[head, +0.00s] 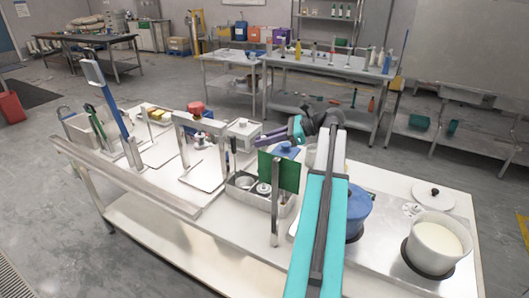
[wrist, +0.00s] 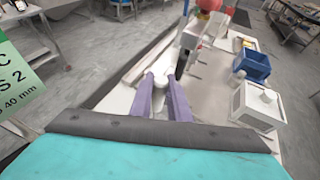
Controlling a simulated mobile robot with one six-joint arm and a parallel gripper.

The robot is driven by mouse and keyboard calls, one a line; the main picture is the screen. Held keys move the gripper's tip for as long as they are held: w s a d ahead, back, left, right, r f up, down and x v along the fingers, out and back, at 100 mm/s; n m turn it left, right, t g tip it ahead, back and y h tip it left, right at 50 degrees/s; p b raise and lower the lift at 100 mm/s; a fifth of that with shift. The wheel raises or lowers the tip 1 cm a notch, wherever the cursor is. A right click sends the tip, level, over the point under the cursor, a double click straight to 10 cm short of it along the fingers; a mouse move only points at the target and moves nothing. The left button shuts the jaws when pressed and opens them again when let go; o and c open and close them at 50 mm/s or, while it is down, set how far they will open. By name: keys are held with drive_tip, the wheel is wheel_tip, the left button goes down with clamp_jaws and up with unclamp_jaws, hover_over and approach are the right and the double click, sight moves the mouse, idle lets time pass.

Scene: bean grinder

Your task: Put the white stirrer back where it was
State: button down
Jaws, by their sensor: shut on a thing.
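My gripper (head: 258,141) is held above the middle of the long white table. In the wrist view its two purple fingers (wrist: 160,88) are closed on a small white piece with a rounded end, which I take to be the white stirrer (wrist: 160,70). The fingers hide part of it, and I cannot make it out clearly in the head view. A metal tray (head: 235,190) with white-topped round containers stands on the table below my gripper.
A green sign (head: 280,171), also in the wrist view (wrist: 15,70), stands close by on a post. A white lidded box (head: 243,134) and a blue bin (wrist: 252,67) are near. A pot of white contents (head: 433,245) stands at right. Metal frames (head: 198,122) rise at left.

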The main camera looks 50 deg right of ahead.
drive_tip(key=shift+f, duration=0.45)
drive_tip(key=shift+f+p, duration=0.3)
drive_tip(key=shift+f, duration=1.6)
drive_tip(key=c, duration=1.7)
unclamp_jaws()
drive_tip(key=shift+o, duration=0.2)
drive_tip(key=b+v, duration=0.2)
drive_tip(key=v, duration=1)
